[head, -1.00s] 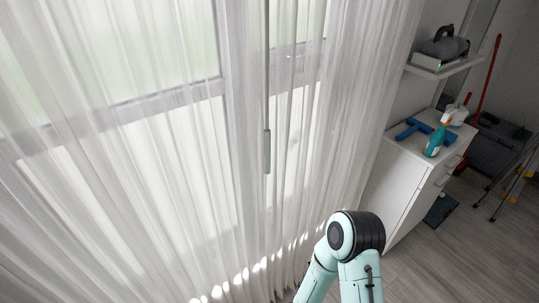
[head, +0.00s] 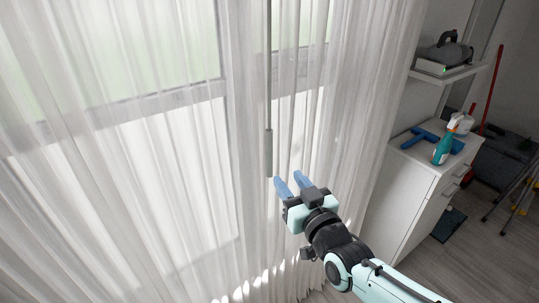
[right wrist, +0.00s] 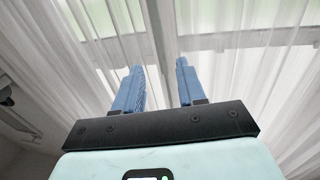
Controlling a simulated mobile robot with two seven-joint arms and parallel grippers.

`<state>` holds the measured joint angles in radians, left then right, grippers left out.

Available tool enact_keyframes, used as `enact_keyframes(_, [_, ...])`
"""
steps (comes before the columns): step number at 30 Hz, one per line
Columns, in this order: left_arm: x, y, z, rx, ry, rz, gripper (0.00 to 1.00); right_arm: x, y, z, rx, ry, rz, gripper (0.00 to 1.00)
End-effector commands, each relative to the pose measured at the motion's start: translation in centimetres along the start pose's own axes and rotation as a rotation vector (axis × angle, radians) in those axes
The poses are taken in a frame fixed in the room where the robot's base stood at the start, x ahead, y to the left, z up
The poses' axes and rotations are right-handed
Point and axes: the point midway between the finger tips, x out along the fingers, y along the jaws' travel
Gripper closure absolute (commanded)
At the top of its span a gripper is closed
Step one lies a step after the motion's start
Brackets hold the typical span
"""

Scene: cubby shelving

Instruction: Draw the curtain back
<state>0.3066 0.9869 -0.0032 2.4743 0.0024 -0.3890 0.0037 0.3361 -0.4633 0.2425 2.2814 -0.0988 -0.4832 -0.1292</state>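A sheer white curtain (head: 180,170) hangs across the window and fills most of the head view. A grey wand (head: 268,150) hangs down in front of it on a thin rod. My right gripper (head: 289,183) is open and empty, its blue fingers pointing up just below and right of the wand's lower end. They look apart from the wand; the exact depth is hard to tell. In the right wrist view the two blue fingers (right wrist: 158,90) are spread, with the curtain (right wrist: 235,75) beyond them. My left gripper is not in view.
A white cabinet (head: 405,195) stands at the right, with a blue squeegee (head: 422,138) and a spray bottle (head: 443,145) on top. A shelf (head: 445,73) above holds a grey device (head: 446,50). A stepladder (head: 518,190) stands at the far right.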

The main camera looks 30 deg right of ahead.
Motion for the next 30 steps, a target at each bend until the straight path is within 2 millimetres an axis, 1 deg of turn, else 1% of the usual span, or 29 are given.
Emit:
enact_keyframes(9, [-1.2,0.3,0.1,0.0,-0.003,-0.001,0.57,6.5,0.1,0.1,0.005,-0.006,0.001,0.6])
enact_keyframes(15, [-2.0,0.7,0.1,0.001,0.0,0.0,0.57,10.0,0.1,0.1,0.006,-0.004,0.001,0.6])
enact_keyframes(18, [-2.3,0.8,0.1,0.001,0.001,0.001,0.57,11.1,0.1,0.1,0.004,-0.003,0.0,0.6])
enact_keyframes(21, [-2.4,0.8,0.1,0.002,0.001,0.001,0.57,11.8,0.0,0.1,0.005,-0.003,0.0,0.6])
enact_keyframes(30, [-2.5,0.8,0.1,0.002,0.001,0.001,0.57,12.1,0.1,0.1,0.003,-0.003,0.001,0.6])
